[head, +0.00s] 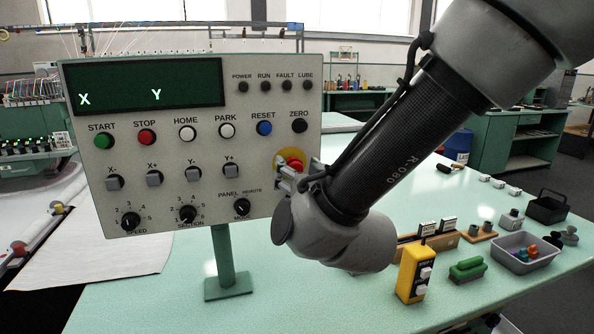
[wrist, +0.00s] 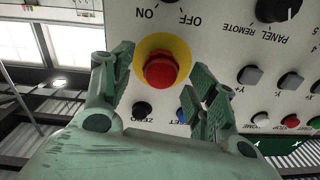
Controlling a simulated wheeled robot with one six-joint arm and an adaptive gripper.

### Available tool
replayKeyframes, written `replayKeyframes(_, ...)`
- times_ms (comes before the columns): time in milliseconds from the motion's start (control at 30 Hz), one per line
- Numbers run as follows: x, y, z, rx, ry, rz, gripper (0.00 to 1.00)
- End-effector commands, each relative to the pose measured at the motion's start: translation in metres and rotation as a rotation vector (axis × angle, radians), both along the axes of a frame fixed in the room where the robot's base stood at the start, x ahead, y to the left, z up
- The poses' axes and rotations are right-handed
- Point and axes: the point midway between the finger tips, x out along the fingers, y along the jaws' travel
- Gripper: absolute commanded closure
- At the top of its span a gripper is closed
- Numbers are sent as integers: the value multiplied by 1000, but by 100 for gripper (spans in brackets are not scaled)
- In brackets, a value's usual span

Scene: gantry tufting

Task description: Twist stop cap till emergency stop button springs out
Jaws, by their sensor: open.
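The emergency stop button has a red cap (head: 292,163) on a yellow round plate (head: 283,156), at the right edge of the grey control panel (head: 160,212) in the head view. In the wrist view the red cap (wrist: 160,71) sits in front of the yellow ring (wrist: 183,50), upper middle. My gripper (wrist: 158,88) is open, with one finger on each side of the cap and a visible gap to both. In the head view my gripper (head: 291,178) is at the panel and partly covers the cap. Whether the cap is pressed in or out I cannot tell.
The panel stands on a green post (head: 224,262) on a pale green table. Near the cap are the black ZERO button (head: 299,125) and the PANEL/REMOTE knob (head: 242,207). A yellow switch box (head: 413,273) and a grey bin (head: 524,262) stand at the right.

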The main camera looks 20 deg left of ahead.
Motion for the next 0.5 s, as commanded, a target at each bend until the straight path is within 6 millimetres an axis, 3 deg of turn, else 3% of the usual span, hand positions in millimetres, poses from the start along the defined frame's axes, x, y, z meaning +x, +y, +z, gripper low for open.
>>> replayKeyframes(367, 8, 6, 0, -1, 0, 1, 42)
replayKeyframes(500, 8, 5, 0, 0, 1, 1, 66)
